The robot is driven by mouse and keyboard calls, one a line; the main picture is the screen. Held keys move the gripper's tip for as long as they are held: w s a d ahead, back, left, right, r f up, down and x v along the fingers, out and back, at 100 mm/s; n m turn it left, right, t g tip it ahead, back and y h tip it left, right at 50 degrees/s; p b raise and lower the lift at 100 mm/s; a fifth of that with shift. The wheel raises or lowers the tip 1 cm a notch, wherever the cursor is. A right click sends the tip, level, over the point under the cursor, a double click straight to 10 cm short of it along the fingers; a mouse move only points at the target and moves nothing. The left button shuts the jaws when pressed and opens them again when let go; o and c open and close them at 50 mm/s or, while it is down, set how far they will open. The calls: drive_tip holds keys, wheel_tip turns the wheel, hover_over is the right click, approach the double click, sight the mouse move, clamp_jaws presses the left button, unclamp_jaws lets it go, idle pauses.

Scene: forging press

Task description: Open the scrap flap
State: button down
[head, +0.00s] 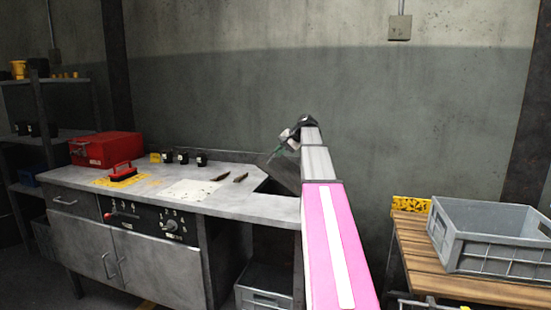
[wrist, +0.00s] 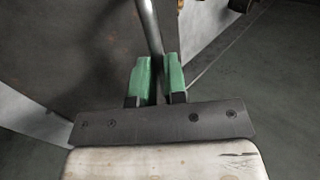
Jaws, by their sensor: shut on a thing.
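The scrap flap (head: 286,174) is a grey panel at the right end of the workbench. It stands tilted up beside a dark opening (head: 268,187) in the bench top. My gripper (head: 276,154) is at the upper edge of the flap, partly hidden by my arm. In the wrist view, the green fingers of my gripper (wrist: 156,75) are shut on a round metal bar, the flap handle (wrist: 148,28). A dark, speckled plate (wrist: 85,45), apparently the flap's face, lies to the left of the handle.
A grey crate (head: 265,285) stands below the opening. At right, a wooden table (head: 430,268) bears another grey crate (head: 490,258).

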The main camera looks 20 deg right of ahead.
drive_tip(key=s+d+t+y, duration=0.3)
drive_tip(key=s+d+y, duration=0.2)
drive_tip(key=d, duration=0.5)
drive_tip(key=s+d+r+t+y, duration=0.1)
drive_tip(key=s+d+t+y, duration=0.3)
drive_tip(key=s+d, duration=0.4)
drive_tip(key=shift+s+d+r+y, duration=0.25)
drive_tip(key=shift+d+r+y, duration=0.05)
drive_tip(key=shift+d+y, duration=0.65)
drive_tip(key=c, duration=1.2)
unclamp_jaws()
drive_tip(key=shift+o, duration=0.2)
drive_tip(key=v, duration=1)
drive_tip(key=shift+s+d, duration=0.25)
drive_tip(key=shift+d, duration=0.05)
